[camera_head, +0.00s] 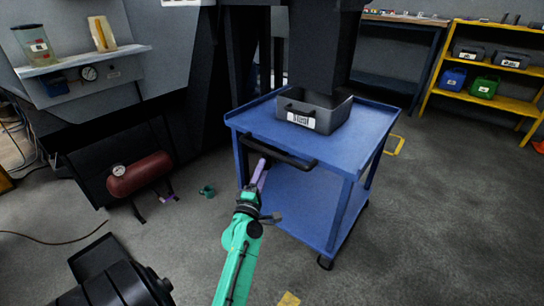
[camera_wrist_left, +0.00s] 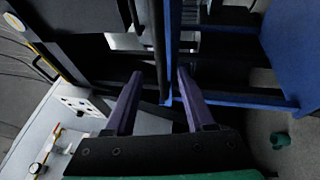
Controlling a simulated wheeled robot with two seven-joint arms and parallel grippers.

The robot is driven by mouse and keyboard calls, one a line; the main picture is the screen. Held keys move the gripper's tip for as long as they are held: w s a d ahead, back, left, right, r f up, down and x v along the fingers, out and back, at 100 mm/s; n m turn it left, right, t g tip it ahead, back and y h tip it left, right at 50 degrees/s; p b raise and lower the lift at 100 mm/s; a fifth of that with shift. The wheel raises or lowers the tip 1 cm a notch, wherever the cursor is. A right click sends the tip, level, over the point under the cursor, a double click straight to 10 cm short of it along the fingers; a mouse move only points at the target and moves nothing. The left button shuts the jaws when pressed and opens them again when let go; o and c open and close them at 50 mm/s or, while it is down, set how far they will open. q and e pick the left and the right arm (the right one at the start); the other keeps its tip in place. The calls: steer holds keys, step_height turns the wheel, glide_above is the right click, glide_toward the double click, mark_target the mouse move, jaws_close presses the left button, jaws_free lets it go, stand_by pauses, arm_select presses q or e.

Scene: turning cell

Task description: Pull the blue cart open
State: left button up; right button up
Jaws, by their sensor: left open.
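The blue cart (camera_head: 305,190) stands in the middle of the head view, with a black handle (camera_head: 278,152) along its near top edge. My left gripper (camera_head: 262,166) reaches up from below, its purple fingers close to the left part of the handle. In the left wrist view my left gripper (camera_wrist_left: 160,76) is open. A dark bar, apparently the handle (camera_wrist_left: 158,45), runs between the fingertips, with a blue cart edge (camera_wrist_left: 173,40) beside it. I cannot tell whether the fingers touch the bar. My right gripper is not in view.
A grey bin (camera_head: 318,112) sits on the cart's top, below a dark column (camera_head: 322,45). A red tank (camera_head: 140,174) and a small green item (camera_head: 207,191) are on the left. A yellow shelf (camera_head: 490,65) stands at the back right. Floor in front is mostly clear.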

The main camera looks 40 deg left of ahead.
mark_target(270, 153)
arm_select(q)
steer(key=x, duration=0.8)
steer(key=shift+w+a+b, duration=0.15)
steer(key=shift+w+b, duration=0.2)
steer(key=shift+b, duration=0.05)
jaws_close()
steer(key=shift+f, duration=0.1)
stand_by(0.6)
